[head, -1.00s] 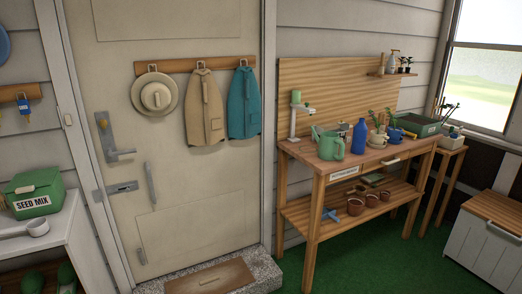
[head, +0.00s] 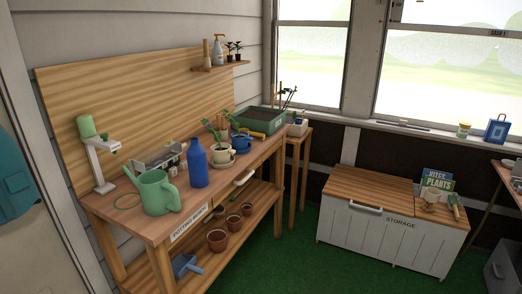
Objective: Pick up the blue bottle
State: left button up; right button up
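The blue bottle (head: 197,164) stands upright on the wooden potting bench (head: 150,226), near the middle of its top. A green watering can (head: 157,192) stands just left of it, towards the bench's front. A cream cup with a plant (head: 222,153) on a saucer is close on its right. The bottle's front is unobstructed in the head view. Neither of my grippers shows in the head view.
A scale-like stand (head: 98,165) is at the bench's left end. A green planter (head: 261,120) is at the far end. Small pots (head: 217,240) sit on the lower shelf. A storage chest (head: 390,230) stands right; green floor (head: 290,255) between is clear.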

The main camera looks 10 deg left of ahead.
aim_at(197, 154)
jog(key=i+l+u, duration=0.3)
jog(key=i, duration=0.35)
jog(key=i+l+u, duration=0.3)
jog(key=i+l, duration=0.3)
